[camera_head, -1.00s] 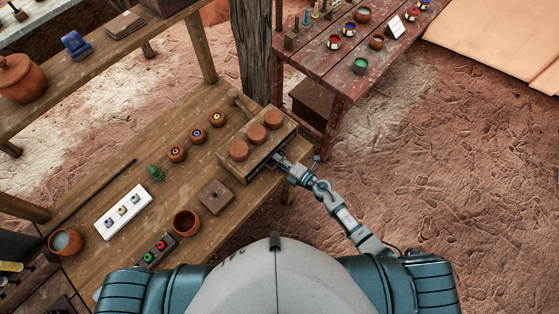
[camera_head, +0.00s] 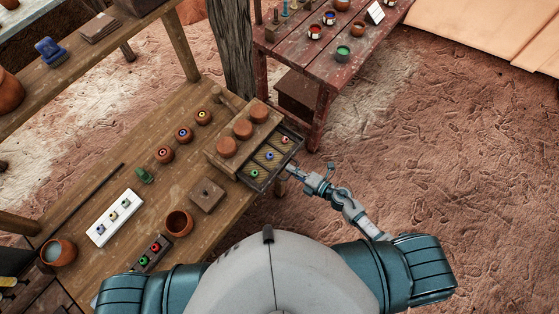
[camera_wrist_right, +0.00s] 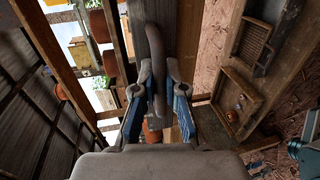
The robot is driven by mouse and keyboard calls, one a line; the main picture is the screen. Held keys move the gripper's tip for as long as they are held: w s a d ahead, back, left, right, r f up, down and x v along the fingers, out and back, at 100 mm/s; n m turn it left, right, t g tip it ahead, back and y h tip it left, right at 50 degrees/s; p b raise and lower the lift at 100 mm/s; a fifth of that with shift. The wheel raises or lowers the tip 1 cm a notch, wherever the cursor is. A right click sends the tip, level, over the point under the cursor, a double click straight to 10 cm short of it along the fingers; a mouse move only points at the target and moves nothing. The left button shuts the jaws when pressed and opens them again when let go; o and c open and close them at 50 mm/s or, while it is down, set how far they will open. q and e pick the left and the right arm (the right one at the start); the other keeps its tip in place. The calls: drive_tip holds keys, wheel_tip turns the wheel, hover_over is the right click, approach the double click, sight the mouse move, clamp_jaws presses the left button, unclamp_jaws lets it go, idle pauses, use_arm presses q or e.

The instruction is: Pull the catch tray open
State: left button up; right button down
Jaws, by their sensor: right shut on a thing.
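The catch tray (camera_head: 260,181) is a shallow dark-rimmed drawer at the front of the wooden box (camera_head: 226,158), and it stands pulled out toward the lower right. Small green, blue and red beads (camera_head: 270,156) lie in separate slots inside it. My right gripper (camera_head: 291,171) is at the tray's front edge. In the right wrist view its fingers (camera_wrist_right: 157,100) are closed around a grey curved handle (camera_wrist_right: 151,50). My left gripper is outside the views.
Several small clay pots (camera_head: 184,134), a white holder (camera_head: 114,217) and a brown cup (camera_head: 179,223) stand on the wooden bench (camera_head: 98,178). A red table (camera_head: 316,66) is behind. Sandy ground at right is clear.

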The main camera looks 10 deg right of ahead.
drive_tip(key=shift+s+d+f, duration=0.25)
drive_tip(key=shift+s+d, duration=0.05)
drive_tip(key=shift+s, duration=0.25)
drive_tip(key=c, duration=1.5)
unclamp_jaws()
drive_tip(key=shift+w+a, duration=0.1)
drive_tip(key=shift+a, duration=0.05)
drive_tip(key=shift+r, duration=0.1)
drive_tip(key=v, duration=1.2)
drive_tip(key=shift+w, duration=0.1)
